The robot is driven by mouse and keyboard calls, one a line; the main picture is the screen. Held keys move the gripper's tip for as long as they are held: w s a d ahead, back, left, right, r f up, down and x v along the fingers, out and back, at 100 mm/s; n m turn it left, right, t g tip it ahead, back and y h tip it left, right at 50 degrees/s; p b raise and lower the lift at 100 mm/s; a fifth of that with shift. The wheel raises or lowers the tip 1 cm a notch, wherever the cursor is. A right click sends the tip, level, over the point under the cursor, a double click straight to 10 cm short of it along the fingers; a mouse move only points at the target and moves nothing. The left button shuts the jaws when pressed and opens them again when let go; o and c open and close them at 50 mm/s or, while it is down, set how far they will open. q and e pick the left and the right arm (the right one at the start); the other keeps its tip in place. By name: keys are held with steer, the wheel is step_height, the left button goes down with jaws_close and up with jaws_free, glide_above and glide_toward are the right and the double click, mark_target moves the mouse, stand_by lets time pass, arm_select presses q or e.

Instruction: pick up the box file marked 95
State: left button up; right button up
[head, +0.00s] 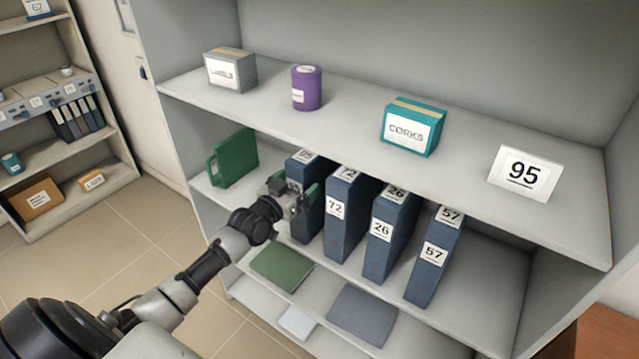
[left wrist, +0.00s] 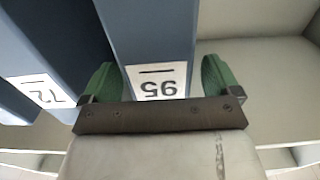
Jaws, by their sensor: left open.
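The box file marked 95 (head: 308,171) is the leftmost of several blue box files standing upright on the middle shelf. Its label shows upside down in the left wrist view (left wrist: 152,35). My left gripper (head: 295,193) is at the front of this file. Its green-padded fingers (left wrist: 160,80) are open, one on each side of the file's labelled end, with a small gap visible at the left finger. In the head view the gripper hides much of the file's front. My right gripper is not in view.
The file marked 72 (head: 346,215) stands close on the right, then files 26 (head: 392,234) and 57 (head: 436,256).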

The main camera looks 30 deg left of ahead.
arm_select(q)
steer(key=shift+w+d+f, duration=0.1)
steer(key=shift+w, duration=1.35)
steer(key=shift+s, duration=0.1)
steer(key=c, duration=1.5)
steer(key=shift+c, duration=0.4)
steer(key=shift+r, duration=0.2)
